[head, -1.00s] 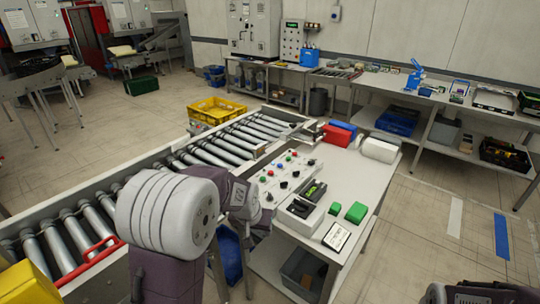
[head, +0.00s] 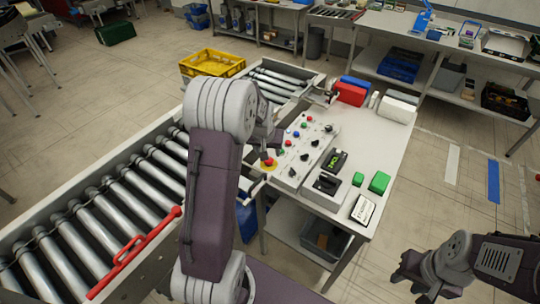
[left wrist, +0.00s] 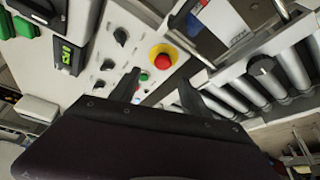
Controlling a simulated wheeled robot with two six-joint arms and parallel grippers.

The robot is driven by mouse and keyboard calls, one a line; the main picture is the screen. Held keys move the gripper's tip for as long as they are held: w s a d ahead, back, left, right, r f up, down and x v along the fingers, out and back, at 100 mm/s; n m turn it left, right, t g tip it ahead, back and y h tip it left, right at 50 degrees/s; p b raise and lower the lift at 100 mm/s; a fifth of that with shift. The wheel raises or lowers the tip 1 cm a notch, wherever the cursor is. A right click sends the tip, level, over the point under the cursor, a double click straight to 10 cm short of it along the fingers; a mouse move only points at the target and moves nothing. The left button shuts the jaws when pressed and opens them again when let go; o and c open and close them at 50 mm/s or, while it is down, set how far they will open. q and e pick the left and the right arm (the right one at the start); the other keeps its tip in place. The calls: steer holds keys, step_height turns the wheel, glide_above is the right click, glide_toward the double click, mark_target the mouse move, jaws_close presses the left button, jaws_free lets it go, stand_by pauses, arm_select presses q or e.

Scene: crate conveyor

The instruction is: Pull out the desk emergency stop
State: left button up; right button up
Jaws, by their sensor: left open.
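The emergency stop is a red mushroom button on a yellow ring (head: 268,163), at the near left end of the white control panel (head: 291,173) on the desk. In the left wrist view the emergency stop (left wrist: 163,56) shows whole, just beyond my fingertips. My left gripper (left wrist: 160,92) is open, its dark fingers spread apart below the button in that view, with nothing between them. In the head view my left arm hides most of that gripper. My right gripper (head: 412,284) hangs over the floor at the lower right, away from the desk; its finger gap is unclear.
The roller conveyor (head: 120,205) runs along the desk's left side, with a red bar (head: 135,250) on it. Green blocks (head: 379,182), a black device (head: 333,161) and a red bin (head: 350,94) are on the desk. A yellow crate (head: 212,63) stands behind the conveyor.

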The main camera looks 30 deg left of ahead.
mark_target(268, 161)
arm_select(q)
steer(key=x, duration=0.3)
steer(key=p+x, duration=0.1)
steer(key=x, duration=0.1)
steer(key=a+x, duration=0.1)
steer(key=x, duration=0.2)
steer(key=shift+w+f+p, duration=0.15)
steer(key=shift+p, duration=0.2)
steer(key=shift+w+d+f, duration=0.15)
steer(key=shift+f, duration=0.4)
arm_select(e)
steer(key=shift+w+a+r, duration=0.1)
steer(key=shift+a+r, duration=0.15)
steer(key=shift+r, duration=0.25)
steer(key=shift+w+a+r, duration=0.1)
steer(key=shift+a+r, duration=0.1)
steer(key=shift+r, duration=0.25)
arm_select(q)
steer(key=shift+a, duration=0.2)
steer(key=shift+c, duration=0.8)
jaws_close()
